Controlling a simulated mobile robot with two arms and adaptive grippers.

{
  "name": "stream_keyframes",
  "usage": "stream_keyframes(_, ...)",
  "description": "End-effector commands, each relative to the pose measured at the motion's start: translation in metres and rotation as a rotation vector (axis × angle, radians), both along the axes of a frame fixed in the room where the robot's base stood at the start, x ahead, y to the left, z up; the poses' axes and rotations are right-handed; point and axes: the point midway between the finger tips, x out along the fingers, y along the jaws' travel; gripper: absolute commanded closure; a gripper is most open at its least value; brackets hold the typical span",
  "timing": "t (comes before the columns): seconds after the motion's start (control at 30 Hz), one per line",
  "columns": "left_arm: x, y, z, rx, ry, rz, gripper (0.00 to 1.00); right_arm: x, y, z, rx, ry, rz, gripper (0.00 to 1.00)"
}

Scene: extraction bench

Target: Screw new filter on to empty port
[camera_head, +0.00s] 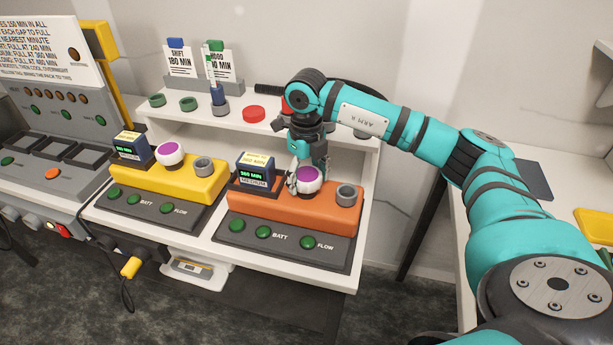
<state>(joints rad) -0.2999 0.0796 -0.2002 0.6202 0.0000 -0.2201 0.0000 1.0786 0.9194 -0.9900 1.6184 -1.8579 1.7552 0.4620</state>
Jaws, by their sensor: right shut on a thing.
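An orange unit (325,214) stands on the white bench. A white filter with a purple top (308,182) is at its middle, on or just above the port there; the fingers hide whether it is seated. My right gripper (306,172) reaches down from above and is shut on this filter. A grey round port (346,194) on the orange unit, right of the filter, has nothing on it. A yellow unit (183,184) to the left bears a similar white and purple filter (170,153) and a bare grey port (204,166). My left gripper is out of view.
A shelf behind holds green and grey round parts, a red cap (254,114) and sign cards (181,64). Dark blue display boxes (257,171) stand left of the filters. A grey charging panel (50,150) is at far left. A yellow tray (595,225) lies at right.

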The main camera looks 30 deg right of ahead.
Motion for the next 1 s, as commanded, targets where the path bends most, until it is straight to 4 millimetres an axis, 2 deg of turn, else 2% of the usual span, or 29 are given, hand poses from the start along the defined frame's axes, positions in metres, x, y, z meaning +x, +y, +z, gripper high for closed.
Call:
stream_keyframes(0.8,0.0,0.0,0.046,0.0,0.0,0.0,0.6,0.0,0.0,0.003,0.0,0.001,-1.478,0.72)
stream_keyframes(1.0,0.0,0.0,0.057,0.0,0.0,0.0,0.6,0.0,0.0,0.001,-0.001,0.0,-1.779,0.72)
